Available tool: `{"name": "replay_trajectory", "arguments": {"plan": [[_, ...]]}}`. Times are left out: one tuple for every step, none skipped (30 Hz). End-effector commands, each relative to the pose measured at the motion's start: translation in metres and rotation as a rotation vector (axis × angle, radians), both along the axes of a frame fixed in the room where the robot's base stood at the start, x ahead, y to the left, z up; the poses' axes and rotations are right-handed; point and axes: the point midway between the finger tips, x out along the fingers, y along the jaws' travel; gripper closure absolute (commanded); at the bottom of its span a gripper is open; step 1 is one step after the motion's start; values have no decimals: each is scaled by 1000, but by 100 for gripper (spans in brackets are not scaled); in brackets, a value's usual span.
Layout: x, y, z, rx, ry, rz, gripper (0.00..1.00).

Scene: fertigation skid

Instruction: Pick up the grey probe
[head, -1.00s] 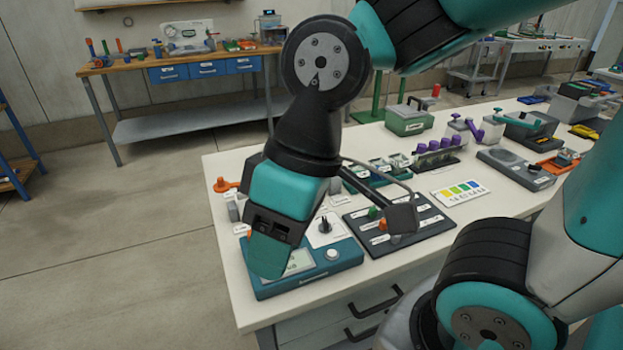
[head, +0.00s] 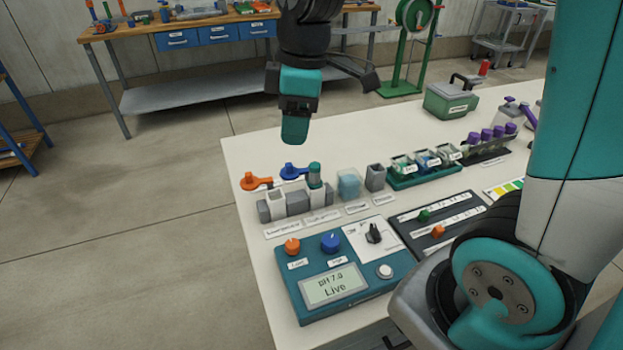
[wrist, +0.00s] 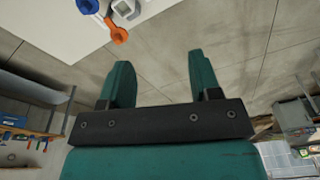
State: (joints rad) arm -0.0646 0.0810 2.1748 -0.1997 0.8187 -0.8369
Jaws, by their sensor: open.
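I cannot make out for sure which thing is the grey probe. A short upright piece with a dark teal-green top (head: 314,174) stands in the right part of a grey holder (head: 298,203) behind the meter. An orange ring-ended piece (head: 256,182) and a blue one (head: 293,171) are at the same holder; the orange piece also shows in the wrist view (wrist: 118,34). My gripper (head: 295,132) is above and behind the holder, near the table's far left edge, pointing down. In the wrist view my gripper (wrist: 160,75) has its two fingers wide apart, with nothing between them.
A teal meter (head: 340,270) reading "pH 7.0 Live" is at the front. A pale blue cup (head: 349,184), a grey block (head: 375,177) and a green rack (head: 425,168) stand to the holder's right. A dark panel (head: 438,222) lies beside the meter.

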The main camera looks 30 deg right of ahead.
Motion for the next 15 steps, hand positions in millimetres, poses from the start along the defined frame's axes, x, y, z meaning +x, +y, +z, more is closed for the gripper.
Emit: {"name": "replay_trajectory", "arguments": {"plan": [[22, -20, -8, -34, 3, 49, 43], [34, -31, -12, -53, 3, 87, 43], [46, -45, -17, -75, 6, 135, 43], [54, -54, -20, -90, 8, 167, 43], [61, -63, -23, -103, 12, 196, 43], [69, -72, -27, -117, 16, 229, 43], [74, -78, -29, -126, 18, 251, 43], [77, -83, -32, -131, 21, 270, 43], [81, -88, -34, -139, 23, 288, 43], [83, -91, -37, -141, 26, 298, 43], [84, -92, -40, -144, 27, 307, 43], [84, -93, -46, -145, 31, 314, 43], [84, -94, -51, -146, 32, 317, 43], [84, -94, -56, -146, 31, 319, 43], [84, -93, -65, -145, 32, 319, 43]]}}
